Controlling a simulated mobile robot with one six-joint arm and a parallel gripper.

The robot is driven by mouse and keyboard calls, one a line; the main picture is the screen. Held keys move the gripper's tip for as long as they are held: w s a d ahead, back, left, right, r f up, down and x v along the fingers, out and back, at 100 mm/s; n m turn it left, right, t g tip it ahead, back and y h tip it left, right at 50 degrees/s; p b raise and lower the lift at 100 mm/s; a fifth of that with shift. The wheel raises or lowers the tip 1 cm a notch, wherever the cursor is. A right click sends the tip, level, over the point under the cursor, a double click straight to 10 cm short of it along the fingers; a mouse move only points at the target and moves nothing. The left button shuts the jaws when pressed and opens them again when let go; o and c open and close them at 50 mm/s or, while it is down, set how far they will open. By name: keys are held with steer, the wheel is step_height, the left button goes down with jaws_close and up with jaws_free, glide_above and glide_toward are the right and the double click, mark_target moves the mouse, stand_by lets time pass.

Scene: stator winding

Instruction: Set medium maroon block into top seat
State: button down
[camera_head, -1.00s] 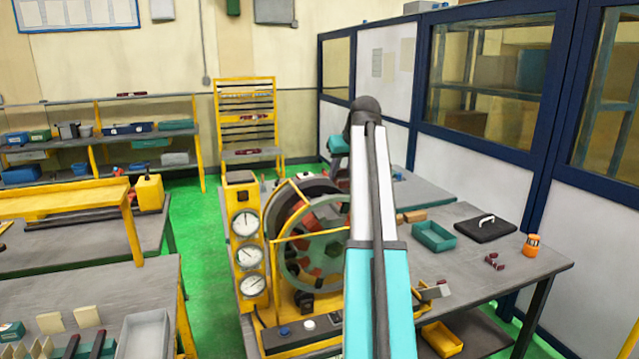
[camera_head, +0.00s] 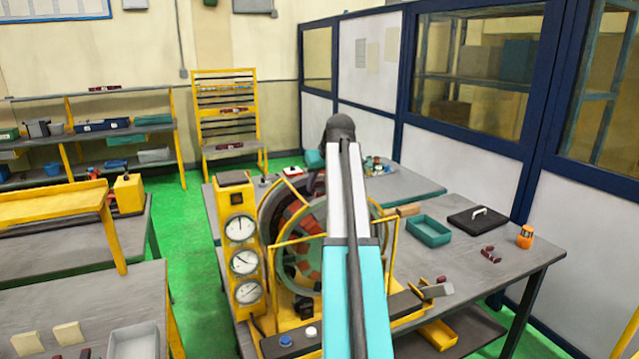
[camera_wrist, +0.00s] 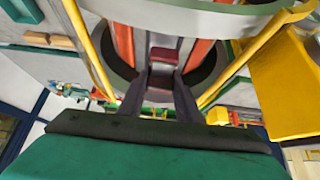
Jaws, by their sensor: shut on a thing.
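The maroon block (camera_wrist: 164,53) shows in the wrist view between the fingertips of my gripper (camera_wrist: 163,76), which is shut on it. Behind and around it is the round stator (camera_wrist: 122,72), with orange strips (camera_wrist: 196,52) on both sides of the block. I cannot tell whether the block touches the stator or which seat it faces. In the head view the stator ring (camera_head: 289,262) stands upright in its yellow frame, partly covered by my arm.
A yellow gauge column (camera_head: 243,255) stands left of the stator. Yellow frame bars (camera_wrist: 238,80) flank it in the wrist view. Right on the bench are a teal tray (camera_head: 429,231), a black case (camera_head: 478,217), small maroon blocks (camera_head: 490,254) and an orange lamp (camera_head: 525,237).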

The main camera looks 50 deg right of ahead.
mark_target(321, 189)
steer(key=shift+d+f, duration=0.15)
steer(key=shift+f, duration=0.05)
stand_by(0.5)
steer(key=shift+f+b, duration=0.65)
steer(key=shift+f, duration=0.4)
steer(key=shift+s+f, duration=0.1)
steer(key=shift+f, duration=0.25)
stand_by(0.5)
steer(key=c, duration=1.2)
jaws_free()
steer(key=shift+f, duration=0.1)
steer(key=b+v, duration=0.4)
steer(key=v, duration=1)
steer(key=shift+b, duration=0.3)
